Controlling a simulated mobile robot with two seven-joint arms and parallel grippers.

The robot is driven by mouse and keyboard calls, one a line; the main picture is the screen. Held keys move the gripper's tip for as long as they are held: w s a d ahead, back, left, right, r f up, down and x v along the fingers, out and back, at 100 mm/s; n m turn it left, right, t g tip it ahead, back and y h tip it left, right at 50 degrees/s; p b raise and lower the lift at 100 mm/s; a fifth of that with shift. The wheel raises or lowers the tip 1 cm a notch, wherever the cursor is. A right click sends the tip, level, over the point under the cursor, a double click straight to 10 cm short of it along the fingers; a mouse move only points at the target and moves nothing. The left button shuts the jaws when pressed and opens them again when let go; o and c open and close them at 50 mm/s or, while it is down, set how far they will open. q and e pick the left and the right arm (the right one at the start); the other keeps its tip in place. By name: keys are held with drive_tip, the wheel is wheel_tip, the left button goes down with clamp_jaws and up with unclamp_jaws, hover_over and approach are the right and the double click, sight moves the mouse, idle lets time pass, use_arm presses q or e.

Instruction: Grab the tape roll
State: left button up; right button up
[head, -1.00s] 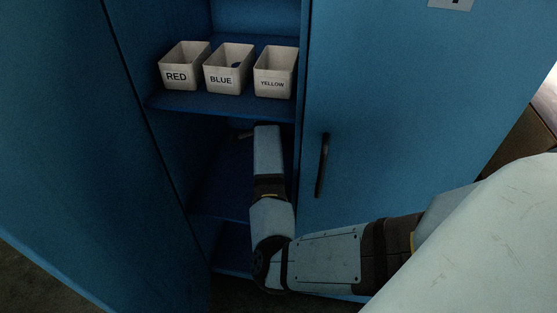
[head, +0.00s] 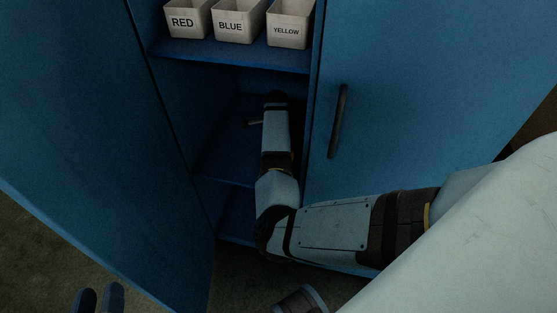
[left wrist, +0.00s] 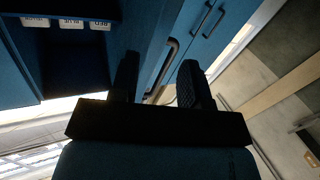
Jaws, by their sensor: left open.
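I cannot make out a tape roll in either view. My left gripper (head: 97,298) shows only its two dark fingertips at the bottom left of the head view, in front of the open cabinet door. In the left wrist view the left gripper (left wrist: 159,65) is open, with nothing between its fingers. My right arm reaches into the blue cabinet, with its hand (head: 277,98) above the middle shelf (head: 225,155). Its fingers are dark and hidden by the wrist. A small dark elongated item (head: 252,123) shows left of that hand; I cannot tell what it is.
Bins labelled RED (head: 184,22), BLUE (head: 231,26) and YELLOW (head: 287,33) stand on the upper shelf (head: 230,52). The left door (head: 90,130) is open. The right door has a dark handle (head: 338,120). Bare floor (head: 50,255) shows at bottom left.

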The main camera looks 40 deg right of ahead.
use_arm(q)
drive_tip(key=shift+d+r+t+h+b, duration=0.2)
drive_tip(key=shift+r+t, duration=0.05)
drive_tip(key=shift+r, duration=0.2)
drive_tip(key=shift+d+r+t+h+b, duration=0.15)
drive_tip(key=shift+r+t+h, duration=0.1)
drive_tip(key=shift+r, duration=0.15)
use_arm(e)
wheel_tip(320, 180, down, 3)
drive_tip(key=shift+a+r, duration=0.1)
use_arm(q)
drive_tip(key=shift+d+r, duration=0.1)
drive_tip(key=shift+r, duration=0.2)
use_arm(e)
drive_tip(key=shift+f, duration=0.2)
clamp_jaws()
use_arm(q)
drive_tip(key=shift+r, duration=0.1)
use_arm(e)
drive_tip(key=shift+r, duration=0.2)
